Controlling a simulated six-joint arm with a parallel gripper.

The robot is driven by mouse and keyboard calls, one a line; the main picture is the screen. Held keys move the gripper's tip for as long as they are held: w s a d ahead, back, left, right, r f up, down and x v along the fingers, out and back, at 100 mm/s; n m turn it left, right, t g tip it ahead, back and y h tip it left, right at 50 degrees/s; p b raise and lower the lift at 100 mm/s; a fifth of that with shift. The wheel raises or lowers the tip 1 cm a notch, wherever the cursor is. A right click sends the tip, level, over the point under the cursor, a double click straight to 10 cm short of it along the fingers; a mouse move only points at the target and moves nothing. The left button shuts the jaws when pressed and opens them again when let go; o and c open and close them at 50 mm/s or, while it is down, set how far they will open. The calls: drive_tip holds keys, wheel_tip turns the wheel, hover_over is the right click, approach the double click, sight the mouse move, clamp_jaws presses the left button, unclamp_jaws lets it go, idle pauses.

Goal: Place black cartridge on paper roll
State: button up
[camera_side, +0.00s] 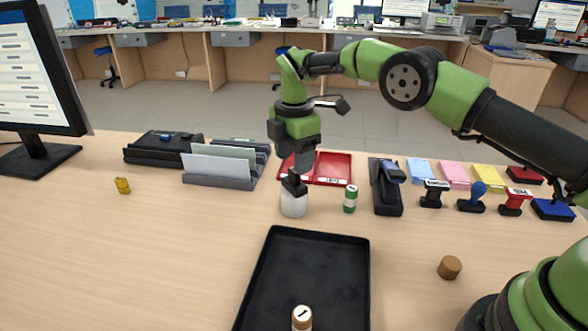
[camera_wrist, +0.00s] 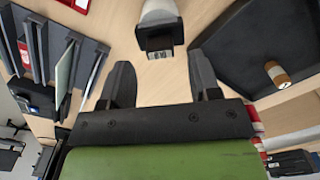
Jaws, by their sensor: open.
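The black cartridge (camera_side: 293,186) sits at the top of the white paper roll (camera_side: 293,205), which stands upright on the counter behind the black tray. In the wrist view, the cartridge (camera_wrist: 154,37) shows a small label on its end, and the white roll (camera_wrist: 158,8) is partly cut off by the top edge. My gripper (camera_wrist: 161,72) is open, with one finger to each side and the cartridge just beyond the tips. In the side view my gripper (camera_side: 296,168) is directly above the cartridge, and I cannot tell whether they touch.
The black tray (camera_side: 362,262) is in front, holding a small labelled cylinder (camera_side: 302,319). A green-and-white cylinder (camera_side: 350,199) stands close right of the roll. A black stand (camera_side: 386,190) and several stamps are farther right. An envelope rack (camera_side: 217,181) is left. A brown cork (camera_side: 449,267) lies front right.

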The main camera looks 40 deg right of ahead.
drive_tip(key=shift+r, duration=2.05)
drive_tip(key=s+d+r+m+t+y, duration=0.1)
drive_tip(key=s+r+m+t, duration=0.1)
drive_tip(key=s+r+m, duration=0.55)
drive_tip(key=s+d+r+m+t, duration=0.1)
drive_tip(key=s+d+r+m, duration=0.2)
drive_tip(key=r, duration=0.7)
drive_tip(key=s+f+m+t+y, duration=0.1)
drive_tip(key=s+m+t, duration=0.3)
drive_tip(key=s+m, duration=0.7)
drive_tip(key=s+f, duration=0.1)
drive_tip(key=s, duration=0.8)
